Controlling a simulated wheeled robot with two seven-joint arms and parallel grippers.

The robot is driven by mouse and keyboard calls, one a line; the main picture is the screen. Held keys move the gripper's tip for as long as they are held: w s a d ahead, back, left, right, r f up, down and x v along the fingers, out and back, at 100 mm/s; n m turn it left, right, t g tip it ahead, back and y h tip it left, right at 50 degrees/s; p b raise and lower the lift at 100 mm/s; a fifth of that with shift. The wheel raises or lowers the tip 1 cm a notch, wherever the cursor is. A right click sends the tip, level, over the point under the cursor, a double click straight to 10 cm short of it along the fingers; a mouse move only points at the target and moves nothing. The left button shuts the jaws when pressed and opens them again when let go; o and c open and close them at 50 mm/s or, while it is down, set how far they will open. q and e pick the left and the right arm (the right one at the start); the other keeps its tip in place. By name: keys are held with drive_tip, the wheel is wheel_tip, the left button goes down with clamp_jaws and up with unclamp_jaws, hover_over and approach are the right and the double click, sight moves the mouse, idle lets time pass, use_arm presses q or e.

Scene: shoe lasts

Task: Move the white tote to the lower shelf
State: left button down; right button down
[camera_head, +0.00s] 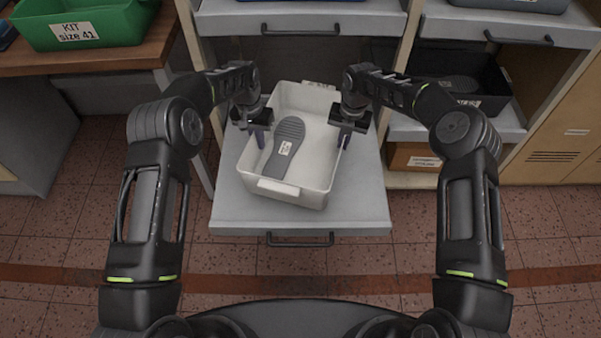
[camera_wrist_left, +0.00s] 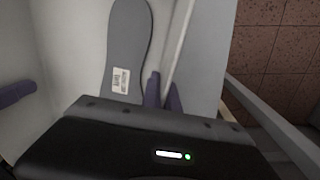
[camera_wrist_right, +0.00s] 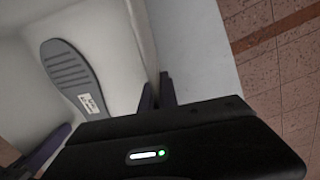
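The white tote (camera_head: 272,188) is an open bin over the pulled-out grey shelf (camera_head: 350,205), turned slightly; I cannot tell whether it touches the shelf. A grey shoe last (camera_head: 283,150) with a white label lies inside it. My left gripper (camera_head: 260,137) is at the tote's left wall; in the left wrist view its fingers (camera_wrist_left: 164,95) are close together on both sides of the wall. My right gripper (camera_head: 346,136) is at the right wall; its fingers (camera_wrist_right: 158,92) also straddle that wall closely. Both appear shut on the tote.
A green kit bin (camera_head: 85,22) stands on a wooden bench at upper left. A black bin (camera_head: 470,85) sits on a shelf at right, above a cardboard box (camera_head: 412,157). A closed grey drawer (camera_head: 300,20) lies beyond the tote. The tiled floor in front is clear.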

use_arm(q)
drive_tip(key=shift+f, duration=0.1)
use_arm(e)
drive_tip(key=shift+f, duration=0.1)
